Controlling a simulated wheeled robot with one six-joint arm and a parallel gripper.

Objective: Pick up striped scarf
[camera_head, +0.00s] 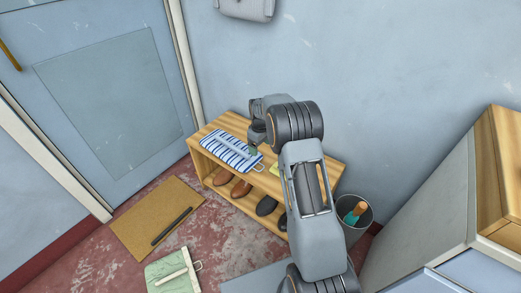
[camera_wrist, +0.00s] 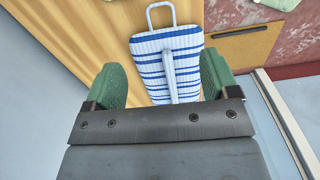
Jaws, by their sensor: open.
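The striped scarf (camera_head: 222,148) is a flat, folded blue and white piece with a pale strip along its middle and a wire-like loop at one end. It lies on the left part of the wooden shoe bench (camera_head: 209,131). In the wrist view the scarf (camera_wrist: 152,65) lies straight ahead, loop end away from me. My gripper (camera_wrist: 164,66) is open, its two green fingers to either side of the scarf's near end, with nothing seen held. In the head view my gripper (camera_head: 257,142) is at the scarf's right side, partly hidden by my arm. I cannot tell its height above the scarf.
Several shoes (camera_head: 241,189) stand under the bench top. A similar green folded piece (camera_head: 172,272) lies on the floor near a brown mat (camera_head: 143,224) with a dark bar (camera_head: 172,226) on it. A bin (camera_head: 365,218) stands right of the bench. The wall is close behind.

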